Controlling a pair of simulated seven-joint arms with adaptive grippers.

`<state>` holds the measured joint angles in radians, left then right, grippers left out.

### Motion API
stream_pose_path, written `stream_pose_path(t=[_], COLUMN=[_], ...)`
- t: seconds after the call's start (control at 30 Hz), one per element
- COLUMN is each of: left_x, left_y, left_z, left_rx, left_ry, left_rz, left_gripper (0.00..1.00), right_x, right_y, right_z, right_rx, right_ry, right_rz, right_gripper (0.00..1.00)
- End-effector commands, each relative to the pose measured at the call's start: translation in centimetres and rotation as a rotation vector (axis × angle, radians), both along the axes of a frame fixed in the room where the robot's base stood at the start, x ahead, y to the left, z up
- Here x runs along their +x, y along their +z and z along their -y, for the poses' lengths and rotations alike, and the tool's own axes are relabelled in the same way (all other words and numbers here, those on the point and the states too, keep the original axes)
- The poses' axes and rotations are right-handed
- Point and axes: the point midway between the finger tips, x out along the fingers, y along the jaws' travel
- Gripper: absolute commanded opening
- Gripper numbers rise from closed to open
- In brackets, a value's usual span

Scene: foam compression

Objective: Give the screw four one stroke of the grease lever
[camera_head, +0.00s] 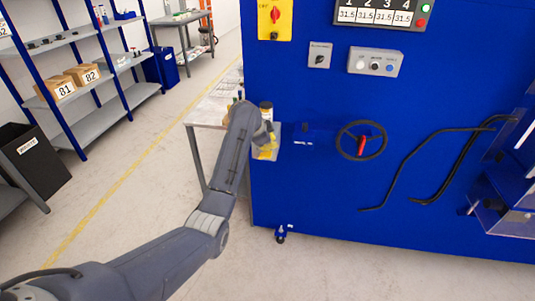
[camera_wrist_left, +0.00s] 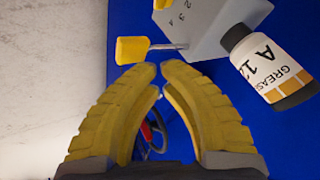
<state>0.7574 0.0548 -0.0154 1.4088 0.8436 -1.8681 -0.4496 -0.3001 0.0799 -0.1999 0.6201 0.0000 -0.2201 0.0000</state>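The grease lever has a yellow handle (camera_wrist_left: 132,49) on a thin metal rod and sticks out to the left of a grey box (camera_wrist_left: 205,25). The numerals 2, 3 and 4 show on the box. A grease bottle (camera_wrist_left: 268,65) with a dark cap is at the box's right; in the head view a bottle (camera_head: 266,109) shows at the machine's left edge. My left gripper (camera_wrist_left: 159,66) has its yellow fingertips nearly together, with nothing between them, just below the lever rod and apart from it. In the head view my left arm hides most of the box and lever. My right gripper is out of view.
The blue machine (camera_head: 330,190) carries a black handwheel (camera_head: 361,141) with a red grip and dark hoses (camera_head: 425,165) on the right. A bench (camera_head: 212,108) stands behind my left arm. Shelves with boxes (camera_head: 82,74) are at the left. The floor between is clear.

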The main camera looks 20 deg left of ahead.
Motion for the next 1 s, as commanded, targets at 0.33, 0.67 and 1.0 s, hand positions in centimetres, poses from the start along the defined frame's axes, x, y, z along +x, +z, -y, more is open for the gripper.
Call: stream_pose_path(t=[0.33, 0.67, 1.0], left_x=[0.0, 0.0, 0.0], left_y=[1.9, 4.4, 5.0], left_z=[0.0, 0.0, 0.0], left_rx=[0.0, -0.001, 0.0], left_ry=[-0.001, 0.0, 0.0], left_rz=[0.001, 0.0, 0.0], left_gripper=[0.0, 0.0, 0.0], right_x=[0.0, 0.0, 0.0], right_y=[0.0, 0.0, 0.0], right_z=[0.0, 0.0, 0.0], right_rx=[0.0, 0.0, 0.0], right_ry=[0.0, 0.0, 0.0], right_rz=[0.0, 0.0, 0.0], right_gripper=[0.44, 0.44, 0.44])
